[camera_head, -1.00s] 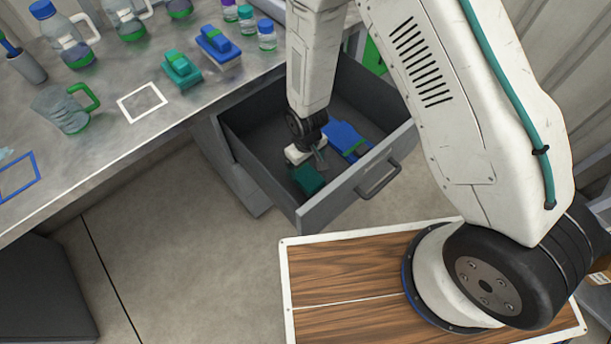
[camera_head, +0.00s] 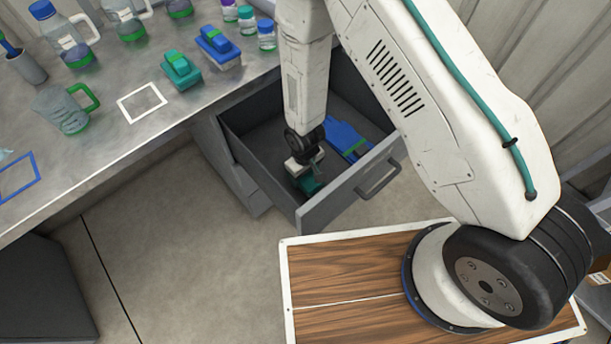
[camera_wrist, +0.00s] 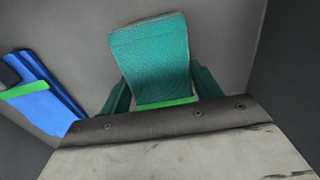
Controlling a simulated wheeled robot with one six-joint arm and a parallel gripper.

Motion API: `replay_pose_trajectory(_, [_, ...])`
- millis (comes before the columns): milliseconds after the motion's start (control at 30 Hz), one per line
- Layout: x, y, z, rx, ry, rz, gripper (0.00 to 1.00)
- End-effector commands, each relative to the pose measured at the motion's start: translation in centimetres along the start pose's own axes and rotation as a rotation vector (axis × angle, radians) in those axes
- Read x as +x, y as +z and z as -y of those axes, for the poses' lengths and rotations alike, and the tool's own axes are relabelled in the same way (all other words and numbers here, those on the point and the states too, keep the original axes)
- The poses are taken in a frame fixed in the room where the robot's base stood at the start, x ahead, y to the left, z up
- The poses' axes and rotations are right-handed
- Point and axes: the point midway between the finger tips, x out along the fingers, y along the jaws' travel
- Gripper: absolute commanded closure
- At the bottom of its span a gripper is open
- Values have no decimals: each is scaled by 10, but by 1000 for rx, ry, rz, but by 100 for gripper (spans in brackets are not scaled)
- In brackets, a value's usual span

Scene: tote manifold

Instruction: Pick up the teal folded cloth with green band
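The teal folded cloth with green band (camera_head: 307,185) lies in the open drawer, near its front. My gripper (camera_head: 313,174) is directly above it and partly covers it. In the wrist view the cloth (camera_wrist: 152,58) shows its flat teal top, with the green band close to the gripper body. Darker teal parts show on both sides of it. The gripper body hides the cloth's near part. My fingertips are not clearly visible, so I cannot tell whether they touch the cloth or are open.
A blue folded cloth with green band (camera_head: 347,138) lies in the drawer (camera_head: 262,185), to the right of my gripper in the head view. The drawer walls surround the gripper closely. The counter (camera_head: 100,150) holds bottles, a jug and folded items.

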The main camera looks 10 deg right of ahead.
Motion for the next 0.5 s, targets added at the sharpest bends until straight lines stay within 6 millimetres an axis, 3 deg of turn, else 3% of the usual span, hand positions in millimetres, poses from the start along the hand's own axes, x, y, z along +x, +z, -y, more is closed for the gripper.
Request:
replay_pose_trajectory(300, [-2, 0, 0, 0, 0, -1, 59])
replay_pose_trajectory(500, [-20, -1, 0, 1, 1, -3, 59])
